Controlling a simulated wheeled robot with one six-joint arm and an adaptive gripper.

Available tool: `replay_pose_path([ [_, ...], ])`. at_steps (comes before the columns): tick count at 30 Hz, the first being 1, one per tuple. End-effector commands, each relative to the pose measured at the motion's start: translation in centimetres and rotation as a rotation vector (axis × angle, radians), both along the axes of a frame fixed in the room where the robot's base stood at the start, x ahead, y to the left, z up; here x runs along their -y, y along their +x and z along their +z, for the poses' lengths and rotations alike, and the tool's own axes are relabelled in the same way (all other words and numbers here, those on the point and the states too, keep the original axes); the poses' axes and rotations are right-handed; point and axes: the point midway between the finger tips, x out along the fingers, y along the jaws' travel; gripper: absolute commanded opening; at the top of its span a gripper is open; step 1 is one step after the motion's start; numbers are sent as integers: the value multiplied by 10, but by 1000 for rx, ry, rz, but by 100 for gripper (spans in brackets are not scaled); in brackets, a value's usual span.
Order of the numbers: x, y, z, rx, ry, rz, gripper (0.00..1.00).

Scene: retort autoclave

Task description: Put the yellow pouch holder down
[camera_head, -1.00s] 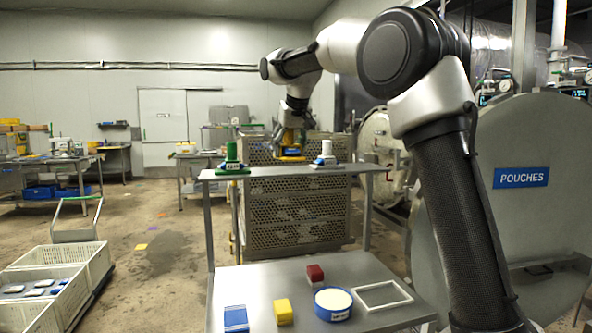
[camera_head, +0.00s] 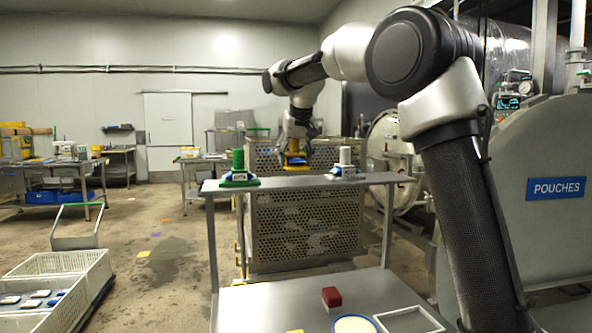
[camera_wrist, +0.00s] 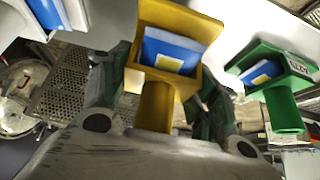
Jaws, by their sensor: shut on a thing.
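The yellow pouch holder (camera_head: 296,162) is at the raised shelf (camera_head: 222,191), between the green pouch holder (camera_head: 239,176) and the white pouch holder (camera_head: 345,168). My gripper (camera_head: 295,147) is above it, shut on its post. The wrist view shows the yellow holder (camera_wrist: 156,105) between my fingers (camera_wrist: 155,90), with a blue and white pouch (camera_wrist: 172,52) in it. The green holder (camera_wrist: 281,105) is to the right there, and part of the white one (camera_wrist: 78,14) is at upper left. I cannot tell whether the yellow holder's base touches the shelf.
Below the shelf is a metal table (camera_head: 262,305) with a red block (camera_head: 332,297), a round cream-topped tub (camera_head: 355,325) and a white frame (camera_head: 408,319). A perforated basket (camera_head: 300,225) stands behind. A grey vessel door marked POUCHES (camera_head: 545,215) is at right. White crates (camera_head: 92,270) are at lower left.

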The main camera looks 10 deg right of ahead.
Motion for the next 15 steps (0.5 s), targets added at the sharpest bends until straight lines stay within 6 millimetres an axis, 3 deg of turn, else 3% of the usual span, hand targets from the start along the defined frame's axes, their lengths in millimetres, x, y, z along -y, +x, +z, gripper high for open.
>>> replay_pose_path([
  [7, 0, -1, -35, -1, 0, -1, 29],
  [15, 0, 0, -37, 0, 0, 0, 29],
])
